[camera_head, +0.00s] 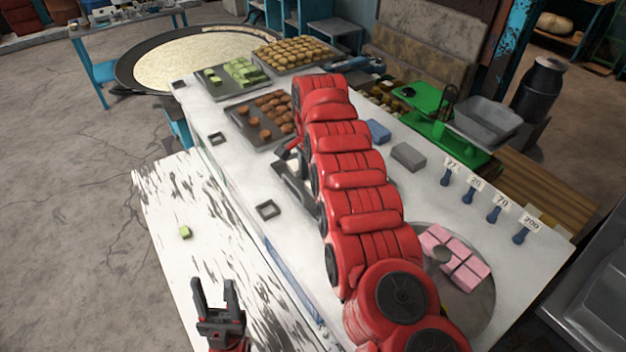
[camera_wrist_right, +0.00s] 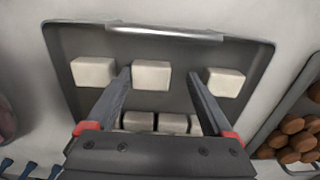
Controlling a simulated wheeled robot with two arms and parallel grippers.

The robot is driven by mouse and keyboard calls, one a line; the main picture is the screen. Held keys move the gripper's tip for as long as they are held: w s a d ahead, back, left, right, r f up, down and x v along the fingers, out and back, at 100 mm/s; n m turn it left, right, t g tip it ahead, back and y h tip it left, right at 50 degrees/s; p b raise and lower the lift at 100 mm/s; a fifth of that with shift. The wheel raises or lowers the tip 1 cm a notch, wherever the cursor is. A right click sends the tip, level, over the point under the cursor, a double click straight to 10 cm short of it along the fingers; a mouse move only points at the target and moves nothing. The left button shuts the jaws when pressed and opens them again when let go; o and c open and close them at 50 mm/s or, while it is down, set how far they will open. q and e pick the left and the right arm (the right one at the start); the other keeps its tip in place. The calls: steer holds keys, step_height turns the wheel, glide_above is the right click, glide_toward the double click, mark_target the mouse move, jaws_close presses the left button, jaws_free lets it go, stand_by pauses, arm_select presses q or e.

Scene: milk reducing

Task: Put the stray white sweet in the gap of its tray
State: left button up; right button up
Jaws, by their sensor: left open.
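In the right wrist view a grey tray (camera_wrist_right: 258,70) holds white sweets. Its far row has a left sweet (camera_wrist_right: 93,72), a middle sweet (camera_wrist_right: 152,76) and a right sweet (camera_wrist_right: 224,82), with a wider space between the middle and right ones. Nearer white sweets (camera_wrist_right: 138,121) are partly hidden by my gripper. My right gripper (camera_wrist_right: 158,76) is open, its fingertips either side of the middle sweet; I cannot tell whether they touch it. I cannot tell which sweet is the stray. In the head view my red right arm hides most of this tray. My left gripper (camera_head: 217,287) is open and empty.
A tray of brown sweets (camera_wrist_right: 296,140) lies just right of the white-sweet tray. A green sweet (camera_head: 185,232) sits on the white worn surface (camera_head: 160,200). Pink sweets (camera_head: 455,257) lie on a round plate beside my right arm. Blue tag holders stand along the counter's right side.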

steer(key=shift+w+a+r, duration=0.1)
steer(key=shift+r, duration=0.05)
steer(key=shift+r+p, duration=0.4)
steer(key=shift+p, duration=0.2)
steer(key=shift+r+b, duration=0.25)
steer(key=shift+b, duration=0.7)
step_height(320, 180, up, 3)
steer(key=shift+r, duration=0.2)
step_height(320, 180, up, 8)
steer(key=p, duration=0.6)
steer(key=shift+s+f, duration=0.15)
steer(key=shift+s, duration=0.05)
